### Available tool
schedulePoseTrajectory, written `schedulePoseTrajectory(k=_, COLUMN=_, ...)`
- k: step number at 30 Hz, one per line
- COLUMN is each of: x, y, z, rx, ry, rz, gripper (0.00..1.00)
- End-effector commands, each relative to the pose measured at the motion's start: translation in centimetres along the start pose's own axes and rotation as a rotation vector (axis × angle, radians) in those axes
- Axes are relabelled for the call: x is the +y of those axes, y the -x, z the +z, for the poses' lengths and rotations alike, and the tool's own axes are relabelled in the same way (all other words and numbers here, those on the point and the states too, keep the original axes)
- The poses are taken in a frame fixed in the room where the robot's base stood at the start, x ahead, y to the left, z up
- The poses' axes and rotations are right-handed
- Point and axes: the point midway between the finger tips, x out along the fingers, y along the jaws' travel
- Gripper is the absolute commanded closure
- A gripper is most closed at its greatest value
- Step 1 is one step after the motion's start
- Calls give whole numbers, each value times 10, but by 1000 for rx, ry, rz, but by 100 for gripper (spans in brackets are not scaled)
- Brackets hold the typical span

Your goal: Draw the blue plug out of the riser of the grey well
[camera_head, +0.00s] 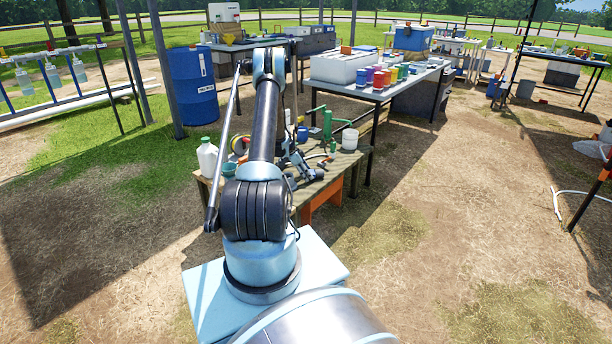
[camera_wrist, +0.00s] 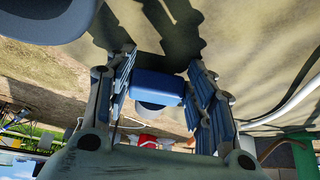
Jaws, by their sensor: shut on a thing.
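In the wrist view my gripper (camera_wrist: 160,76) has its two ribbed fingers on either side of the blue plug (camera_wrist: 158,86), closed on it. The plug shows as a blunt blue block with a pale grey rounded part against it; I cannot tell whether that part belongs to the plug. I cannot make out the riser or the plug's fit in it. A dark grey rounded shape (camera_wrist: 45,15) fills the wrist view's top left corner; I cannot tell what it is. In the head view my arm hides much of the work area, and the plug and grey well cannot be made out.
A wooden bench (camera_head: 345,165) with a white bottle (camera_head: 207,158), a green pump-like device (camera_head: 327,122) and a white bucket (camera_head: 350,140) lies beyond my arm. A blue drum (camera_head: 192,85) stands at left. Open ground lies at right, with a white hose (camera_head: 580,195).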

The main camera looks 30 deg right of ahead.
Motion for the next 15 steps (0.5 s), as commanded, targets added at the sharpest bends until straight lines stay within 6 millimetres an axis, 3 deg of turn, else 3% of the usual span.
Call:
schedulePoseTrajectory(k=10, x=1, y=-10, z=5, rx=-7, ry=-2, rz=3, gripper=72)
schedulePoseTrajectory(k=11, x=1, y=-10, z=5, rx=-7, ry=-2, rz=3, gripper=43)
schedulePoseTrajectory(k=13, x=0, y=-11, z=6, rx=-7, ry=-1, rz=4, gripper=27)
schedulePoseTrajectory(k=15, x=0, y=-11, z=7, rx=-7, ry=0, rz=4, gripper=26)
